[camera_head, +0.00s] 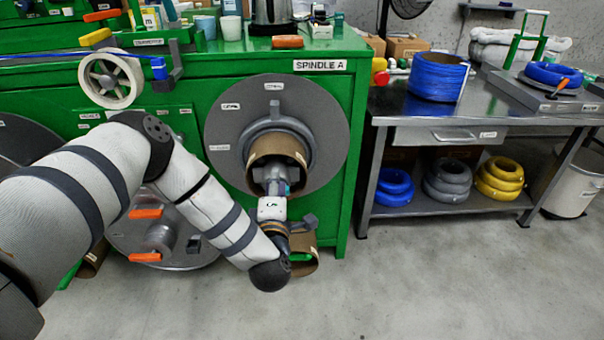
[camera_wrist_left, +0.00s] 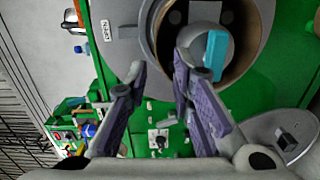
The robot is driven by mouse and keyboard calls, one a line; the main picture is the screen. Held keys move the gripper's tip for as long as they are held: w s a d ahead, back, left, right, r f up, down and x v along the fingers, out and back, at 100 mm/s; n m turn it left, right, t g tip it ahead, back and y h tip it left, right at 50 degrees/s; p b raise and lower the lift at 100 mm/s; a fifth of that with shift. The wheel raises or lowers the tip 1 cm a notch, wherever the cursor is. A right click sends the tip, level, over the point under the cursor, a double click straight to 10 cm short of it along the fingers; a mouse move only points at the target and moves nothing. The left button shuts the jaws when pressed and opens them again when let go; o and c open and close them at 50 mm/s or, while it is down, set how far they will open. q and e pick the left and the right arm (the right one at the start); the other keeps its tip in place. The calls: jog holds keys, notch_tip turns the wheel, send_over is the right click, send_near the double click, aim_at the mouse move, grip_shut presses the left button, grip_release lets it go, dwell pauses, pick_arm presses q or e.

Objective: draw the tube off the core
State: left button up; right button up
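The brown cardboard tube (camera_head: 278,146) sits around the grey core of Spindle A, in front of a round grey flange (camera_head: 330,130). In the left wrist view the tube's rim (camera_wrist_left: 152,22) shows, with the grey core (camera_wrist_left: 203,12) and a cyan piece (camera_wrist_left: 215,48) inside it. My left gripper (camera_head: 277,180) is at the lower front of the tube. In the wrist view its two fingers (camera_wrist_left: 160,72) are apart, with the near part of the tube wall lined up between the tips; whether they touch it I cannot tell. My right gripper is not in view.
The green cabinet (camera_head: 357,105) carries the spindle. A second brown tube (camera_head: 303,266) lies below near the floor. A steel table (camera_head: 410,108) with a blue cable spool (camera_head: 438,78) stands to the right. The floor (camera_head: 430,285) in front is clear.

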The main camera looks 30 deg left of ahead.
aim_at(275, 153)
pick_arm(q)
jog(key=b+x, duration=0.3)
jog(key=x, duration=0.6)
jog(key=shift+w+a+r+b, duration=0.2)
jog(key=shift+a+b, duration=0.15)
jog(key=shift+b, duration=0.05)
jog(key=shift+w+a+r, duration=0.15)
jog(key=shift+w+a, duration=0.15)
jog(key=shift+w, duration=0.25)
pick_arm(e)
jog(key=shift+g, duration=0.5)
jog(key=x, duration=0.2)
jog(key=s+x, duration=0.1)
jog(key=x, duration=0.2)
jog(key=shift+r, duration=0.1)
pick_arm(q)
grip_shut()
jog(key=shift+r, duration=0.15)
